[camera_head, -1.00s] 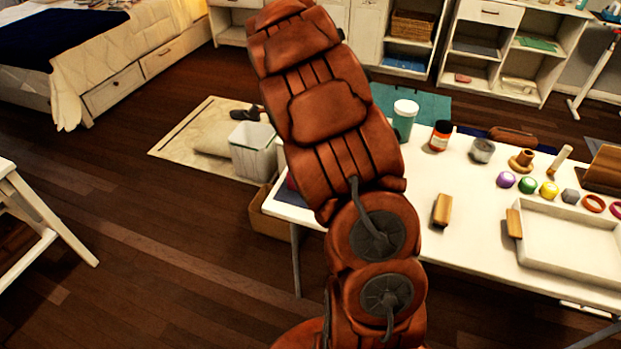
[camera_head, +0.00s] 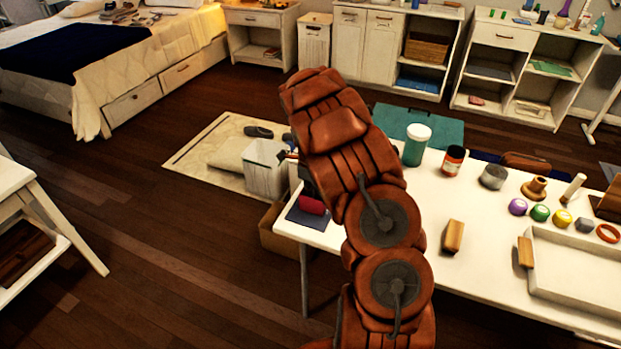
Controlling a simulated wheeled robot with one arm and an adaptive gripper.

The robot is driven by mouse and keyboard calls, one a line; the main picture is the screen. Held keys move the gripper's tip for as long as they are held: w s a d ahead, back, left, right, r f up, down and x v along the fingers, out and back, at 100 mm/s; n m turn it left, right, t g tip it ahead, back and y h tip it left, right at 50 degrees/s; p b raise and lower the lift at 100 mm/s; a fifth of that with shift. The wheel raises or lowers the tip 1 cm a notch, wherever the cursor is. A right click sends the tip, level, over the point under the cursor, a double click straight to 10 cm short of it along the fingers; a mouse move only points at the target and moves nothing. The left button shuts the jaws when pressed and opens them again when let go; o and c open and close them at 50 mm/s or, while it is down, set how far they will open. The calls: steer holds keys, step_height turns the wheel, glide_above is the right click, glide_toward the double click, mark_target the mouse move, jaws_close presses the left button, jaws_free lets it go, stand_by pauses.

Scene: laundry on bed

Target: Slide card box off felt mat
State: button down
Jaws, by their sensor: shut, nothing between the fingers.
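A dark blue felt mat (camera_head: 306,219) lies at the left end of the white table. A red object (camera_head: 312,205), which looks like the card box, rests on it close to my arm. My arm covers the right side of both, so I cannot tell how far the box reaches across the mat. My arm rises in front of the table and bends at the top. My gripper's fingers are hidden behind it; only small dark parts show beside the arm, above the mat.
The white table (camera_head: 480,235) holds a green-white jar (camera_head: 416,145), an orange-black jar (camera_head: 453,161), a wooden block (camera_head: 453,236), a white tray (camera_head: 575,300) and several small items. A white bin (camera_head: 264,172) and cardboard box (camera_head: 276,240) stand on the floor by its left end.

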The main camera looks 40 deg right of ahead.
steer(key=shift+s+f, duration=0.1)
steer(key=shift+f, duration=0.55)
steer(key=shift+s+d+r+p, duration=0.1)
steer(key=shift+s+d+p, duration=0.2)
steer(key=shift+s, duration=0.25)
steer(key=shift+s+d+r+p, duration=0.1)
steer(key=shift+s+d+p, duration=0.2)
steer(key=shift+s, duration=0.2)
steer(key=shift+s+d+f, duration=0.1)
steer(key=shift+s+d, duration=0.3)
steer(key=shift+s, duration=0.2)
steer(key=shift+s+d, duration=0.1)
steer(key=s+d+b, duration=0.1)
steer(key=s+d, duration=0.2)
steer(key=s, duration=0.3)
steer(key=s+d+b, duration=0.2)
steer(key=s+d, duration=0.2)
steer(key=s, duration=0.2)
steer(key=s+d+b, duration=0.1)
steer(key=s+d, duration=0.3)
steer(key=s, duration=0.2)
steer(key=shift+s+b, duration=0.3)
